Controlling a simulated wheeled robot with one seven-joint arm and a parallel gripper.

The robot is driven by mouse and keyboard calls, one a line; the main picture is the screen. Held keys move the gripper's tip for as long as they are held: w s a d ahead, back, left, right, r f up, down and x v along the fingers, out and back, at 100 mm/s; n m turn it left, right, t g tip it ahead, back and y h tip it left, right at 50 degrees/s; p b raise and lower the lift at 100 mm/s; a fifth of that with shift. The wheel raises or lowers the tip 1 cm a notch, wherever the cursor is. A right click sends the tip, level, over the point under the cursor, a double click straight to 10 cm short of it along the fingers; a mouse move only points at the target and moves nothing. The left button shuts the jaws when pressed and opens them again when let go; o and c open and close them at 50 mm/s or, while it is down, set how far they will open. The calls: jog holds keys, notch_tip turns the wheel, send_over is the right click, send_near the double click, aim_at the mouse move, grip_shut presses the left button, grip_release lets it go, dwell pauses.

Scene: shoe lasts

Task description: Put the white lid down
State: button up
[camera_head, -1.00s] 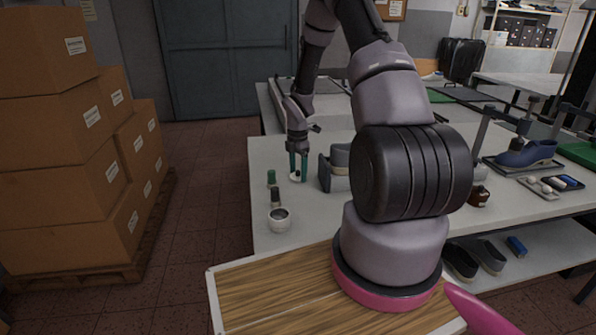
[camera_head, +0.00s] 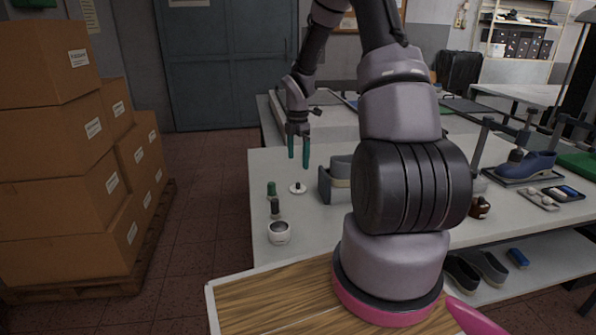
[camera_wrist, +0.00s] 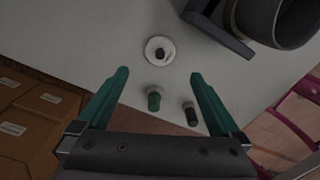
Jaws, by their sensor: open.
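The white lid (camera_head: 297,188), a small disc with a dark knob, lies flat on the white table (camera_head: 262,165). In the wrist view the lid (camera_wrist: 160,49) lies ahead of and between the fingertips, apart from them. My gripper (camera_head: 299,166) is open and empty above the lid, its green fingers spread. In the wrist view my gripper (camera_wrist: 160,73) shows nothing between its fingers. A white round pot (camera_head: 279,232) with a dark inside stands at the table's near left.
A green-topped bottle (camera_head: 271,189) and a dark bottle (camera_head: 275,207) stand between lid and pot. A blue-grey holder (camera_head: 335,182) stands right of the lid. Stacked cartons (camera_head: 60,150) fill the left side. Table left of the bottles is clear.

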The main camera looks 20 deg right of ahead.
jog(key=s+a+r+m+t, duration=0.2)
jog(key=s+r+m, duration=0.35)
jog(key=r, duration=0.55)
jog(key=s+a+r+m+t, duration=0.15)
jog(key=s+r+m, duration=0.35)
jog(key=r, duration=0.7)
jog(key=s+a+r+m+t+y, duration=0.1)
jog(key=s+a+r+m+t, duration=0.1)
jog(key=s+r+m, duration=0.3)
jog(key=s+a+r+m+t+y, duration=0.1)
jog(key=s+a+r+m, duration=0.2)
jog(key=s+m, duration=0.6)
jog(key=s+r, duration=0.2)
jog(key=s, duration=0.1)
jog(key=shift+a+t, duration=0.35)
jog(key=shift+a, duration=0.05)
